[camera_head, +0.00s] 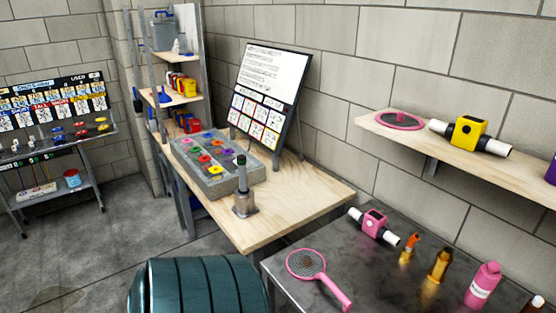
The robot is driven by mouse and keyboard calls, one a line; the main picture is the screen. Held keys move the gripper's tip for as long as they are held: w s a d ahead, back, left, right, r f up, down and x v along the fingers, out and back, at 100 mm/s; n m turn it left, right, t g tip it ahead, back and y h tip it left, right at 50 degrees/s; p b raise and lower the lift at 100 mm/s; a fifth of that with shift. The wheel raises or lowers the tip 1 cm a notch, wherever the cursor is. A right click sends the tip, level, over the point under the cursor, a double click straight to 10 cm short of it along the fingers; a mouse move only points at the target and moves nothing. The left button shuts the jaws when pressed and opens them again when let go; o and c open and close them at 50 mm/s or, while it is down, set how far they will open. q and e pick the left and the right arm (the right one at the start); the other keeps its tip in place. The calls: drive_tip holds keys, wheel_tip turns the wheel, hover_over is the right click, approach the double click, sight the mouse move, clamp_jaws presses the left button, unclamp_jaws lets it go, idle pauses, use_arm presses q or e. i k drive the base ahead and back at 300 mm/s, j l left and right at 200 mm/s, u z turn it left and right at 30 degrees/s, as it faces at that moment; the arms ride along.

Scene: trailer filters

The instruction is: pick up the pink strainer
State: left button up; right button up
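A pink strainer (306,263), with a round rim, a mesh and a thick pink handle, lies on the dark metal table (350,268) at the lower right. Its handle points toward the bottom of the picture, near the table's front. Nothing touches it that I can see. Neither of my grippers is in view.
A pink and black device (373,224), amber bottles (440,265) and a pink bottle (482,285) stand right of the strainer. A wall shelf (460,154) hangs above. A teal ribbed drum (198,287) is left. A wooden table (290,203) adjoins behind.

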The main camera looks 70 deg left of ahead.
sight(303, 263)
drive_tip(key=l+u, duration=0.1)
drive_tip(key=u, duration=0.4)
drive_tip(key=l+u, duration=0.1)
drive_tip(key=u, duration=0.4)
drive_tip(key=l+u, duration=0.1)
drive_tip(key=u, duration=0.85)
drive_tip(key=k+l, duration=0.05)
